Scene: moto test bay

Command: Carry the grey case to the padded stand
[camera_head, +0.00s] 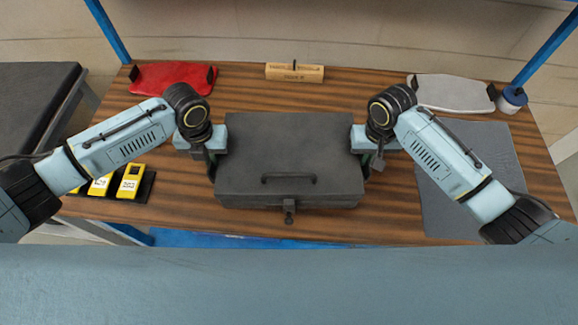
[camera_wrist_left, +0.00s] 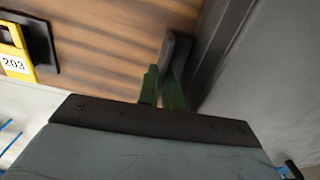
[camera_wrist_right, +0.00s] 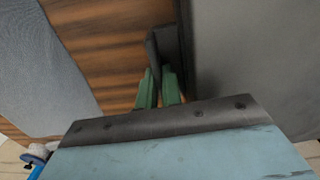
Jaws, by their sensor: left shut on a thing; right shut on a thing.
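The grey case (camera_head: 290,155) is on or just above the wooden bench, lid shut, with its front handle and latch facing me. I cannot tell whether it touches the bench. My left gripper (camera_head: 211,168) is shut on the case's left side handle, which shows between the green fingers in the left wrist view (camera_wrist_left: 165,85). My right gripper (camera_head: 373,160) is shut on the right side handle, also seen in the right wrist view (camera_wrist_right: 160,85). A dark padded stand (camera_head: 35,95) is at the far left, partly cut off by the picture edge.
Yellow numbered devices (camera_head: 131,180) lie left of the case. A grey mat (camera_head: 460,215) lies right. Blue posts rise at both back corners.

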